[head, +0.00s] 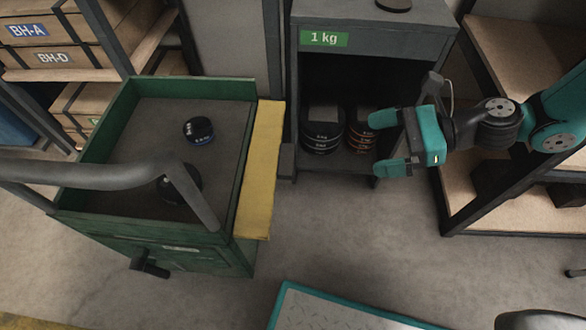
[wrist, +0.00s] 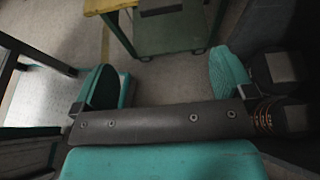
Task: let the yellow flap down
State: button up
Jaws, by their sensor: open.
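The yellow flap (head: 262,170) is a long, narrow panel along the right side of the green cart (head: 107,232) in the head view. It sticks out sideways from the cart's rim and looks roughly level. My gripper (head: 389,143) is to the right of the flap, apart from it, with a clear gap between them. Its teal fingers are spread with nothing between them, and they point left towards the cart. In the wrist view my gripper (wrist: 163,80) is also open and empty.
A dark cabinet (head: 375,38) marked "1 kg" holds black weights (head: 323,135) just behind my gripper. A shelf (head: 468,195) stands at right. A grey rail (head: 85,172) crosses the cart, which holds a black disc (head: 198,130). The floor (head: 335,235) in front is clear.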

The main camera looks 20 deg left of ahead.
aim_at(290, 159)
jog(key=shift+b+x, duration=3.65)
jog(key=shift+x, duration=5.05)
jog(key=shift+s+r, duration=0.1)
jog(key=shift+r, duration=0.05)
jog(key=shift+c, duration=0.5)
